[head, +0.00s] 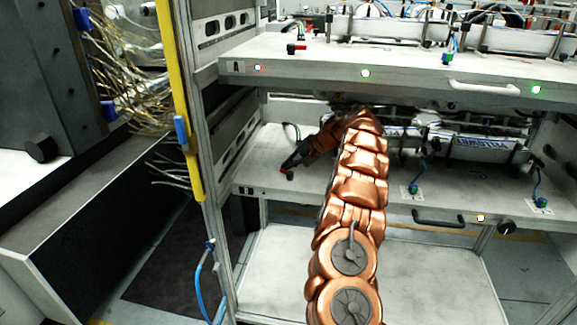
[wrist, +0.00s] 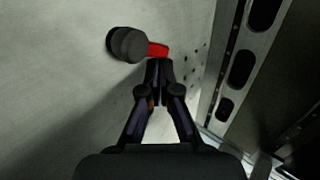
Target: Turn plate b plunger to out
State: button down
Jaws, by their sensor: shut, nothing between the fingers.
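The plate b plunger sits on the lower shelf plate (head: 400,190) near its left front. In the wrist view it is a dark round knob (wrist: 128,44) with a short red part (wrist: 157,50) pointing right. In the head view only a small red and black bit of the plunger (head: 289,175) shows below my fingertips. My gripper (wrist: 159,67) is shut and empty, its fingertips together right at the red part. I cannot tell whether they touch it. In the head view my gripper (head: 288,167) reaches down to the plunger from the right.
The upper plate (head: 310,68), marked A, overhangs with a similar red plunger (head: 296,48) and a white handle (head: 484,88). The lower plate has a dark handle (head: 438,217) and a black knob (head: 506,227) at its front. A perforated metal side wall (wrist: 240,60) stands right of the plunger.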

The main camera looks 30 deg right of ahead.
jog(key=v, duration=0.5)
jog(key=shift+w+d, duration=0.15)
jog(key=shift+d, duration=0.1)
jog(key=s+d, duration=0.8)
jog(key=shift+s+d, duration=0.2)
jog(key=shift+d, duration=0.05)
